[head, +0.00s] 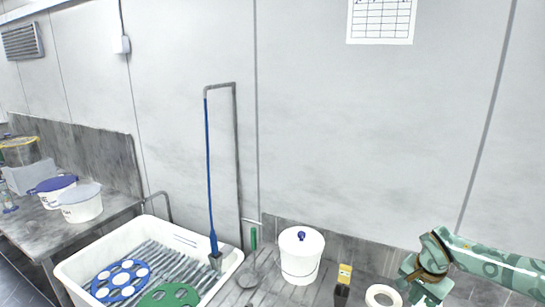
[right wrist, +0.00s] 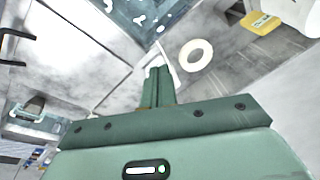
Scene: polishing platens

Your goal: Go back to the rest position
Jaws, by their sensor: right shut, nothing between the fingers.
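My right gripper (head: 415,291) is at the lower right of the head view, above the grey bench beside a white ring (head: 383,296). In the right wrist view its two green fingers (right wrist: 158,88) are pressed together with nothing between them. The white ring (right wrist: 195,55) also shows there, beyond the fingertips and apart from them. My left gripper is in neither view.
A white basin (head: 72,268) with a blue platen (head: 121,272) and a green platen (head: 180,297) stands at the lower left. A white lidded bucket (head: 301,262) and a yellow-topped item (head: 345,272) stand left of the ring. A blue hose (head: 209,170) hangs over the basin.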

